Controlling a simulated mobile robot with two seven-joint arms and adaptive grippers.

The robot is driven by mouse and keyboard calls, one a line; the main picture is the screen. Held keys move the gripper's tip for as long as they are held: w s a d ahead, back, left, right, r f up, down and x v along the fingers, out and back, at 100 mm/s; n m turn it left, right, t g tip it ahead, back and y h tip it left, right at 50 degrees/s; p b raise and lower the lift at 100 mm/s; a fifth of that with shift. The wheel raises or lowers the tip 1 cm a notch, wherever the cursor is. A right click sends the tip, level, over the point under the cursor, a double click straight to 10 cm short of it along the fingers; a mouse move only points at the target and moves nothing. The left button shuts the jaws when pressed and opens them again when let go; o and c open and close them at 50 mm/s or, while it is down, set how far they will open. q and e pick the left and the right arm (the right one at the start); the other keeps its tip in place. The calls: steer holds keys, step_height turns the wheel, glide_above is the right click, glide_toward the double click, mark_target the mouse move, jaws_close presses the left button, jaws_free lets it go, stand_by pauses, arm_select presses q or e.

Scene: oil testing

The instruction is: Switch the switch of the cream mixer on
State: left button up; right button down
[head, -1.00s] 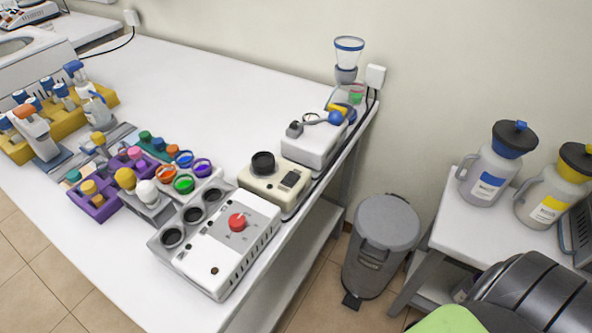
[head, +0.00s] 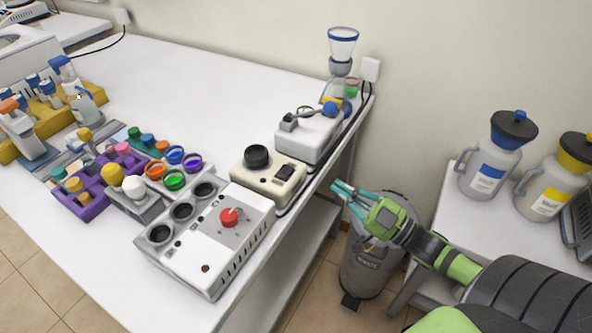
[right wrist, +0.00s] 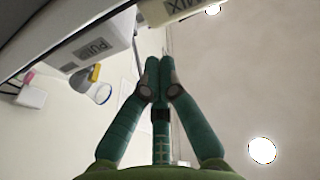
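The cream mixer (head: 268,177) stands near the right edge of the white table, with a black round knob (head: 257,157) on top. Its black switch (head: 284,172) is on its right part; I cannot tell which way the switch is set. In the right wrist view the mixer's cream side (right wrist: 190,10) with part of a label shows at the top. My right gripper (head: 335,188), with teal fingers, is off the table edge, to the right of the mixer and apart from it. In the right wrist view its fingertips (right wrist: 160,64) meet with nothing between them. My left gripper is out of view.
A white box with a red knob (head: 229,217) stands in front of the mixer. A white device (head: 308,138) with a blue-tipped arm stands behind it. A grey bin (head: 365,275) is below my right gripper. Two jugs stand on the side table (head: 460,215).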

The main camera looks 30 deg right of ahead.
step_height(320, 180, up, 5)
steer(key=s+a+n+y, duration=0.1)
steer(key=a+y, duration=0.1)
steer(key=y, duration=0.1)
steer(key=shift+a+n, duration=0.4)
steer(key=shift+r, duration=0.1)
step_height(320, 180, up, 3)
steer(key=p, duration=0.2)
glide_above(296, 176)
step_height(296, 176, down, 3)
steer(key=shift+r, duration=0.1)
steer(key=shift+f, duration=0.5)
